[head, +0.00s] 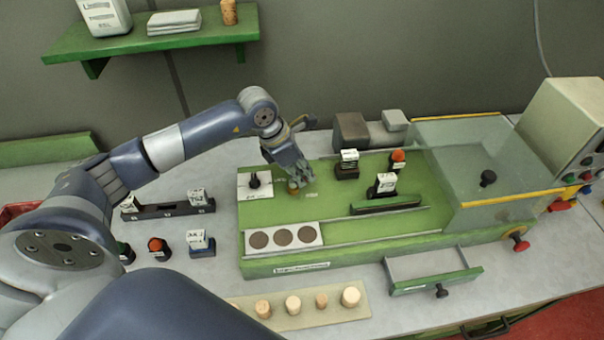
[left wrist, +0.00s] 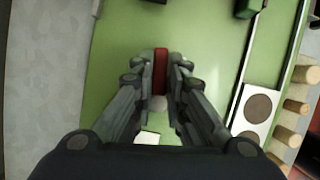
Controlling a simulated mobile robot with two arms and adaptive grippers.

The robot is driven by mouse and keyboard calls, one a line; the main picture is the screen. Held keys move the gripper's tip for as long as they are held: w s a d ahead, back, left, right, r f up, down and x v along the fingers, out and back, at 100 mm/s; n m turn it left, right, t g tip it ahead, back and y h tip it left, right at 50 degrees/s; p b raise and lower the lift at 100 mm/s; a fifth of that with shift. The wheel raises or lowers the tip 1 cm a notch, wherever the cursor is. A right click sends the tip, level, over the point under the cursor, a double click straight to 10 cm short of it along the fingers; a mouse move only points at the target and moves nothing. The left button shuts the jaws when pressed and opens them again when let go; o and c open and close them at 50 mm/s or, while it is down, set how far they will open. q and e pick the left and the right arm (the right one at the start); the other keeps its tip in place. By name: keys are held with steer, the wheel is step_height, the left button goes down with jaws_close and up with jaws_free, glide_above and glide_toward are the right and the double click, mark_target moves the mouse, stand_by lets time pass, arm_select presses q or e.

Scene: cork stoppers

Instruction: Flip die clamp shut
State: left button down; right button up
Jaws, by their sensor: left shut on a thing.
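My left gripper (head: 293,182) reaches down to the green machine bed (head: 330,210), between a white plate with a black lever (head: 254,181) and a white-labelled block (head: 348,158). In the left wrist view its fingers (left wrist: 160,75) are shut on a narrow red bar (left wrist: 160,62), which looks like the die clamp's lever. A grey rounded part (left wrist: 158,103) shows below the bar between the fingers. The fingers hide most of the clamp, so I cannot tell its angle. My right gripper is not in view.
A plate with several dark discs (head: 283,237) lies at the front of the bed. Several corks stand on a tan strip (head: 335,312) before it. A clear guard (head: 488,165) covers the right end. An open drawer (head: 430,268) juts forward. Labelled blocks (head: 200,242) stand left.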

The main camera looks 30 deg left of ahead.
arm_select(q)
steer(key=shift+f+m+b, duration=0.2)
steer(key=shift+m+b, duration=0.4)
steer(key=shift+b, duration=0.2)
steer(key=shift+s+d+r+m+g+h+b, duration=0.1)
steer(key=shift+r+m+g+h+b, duration=0.1)
steer(key=shift+m+g+h+b, duration=0.15)
steer(key=c, duration=1.6)
jaws_free()
steer(key=shift+r, duration=0.1)
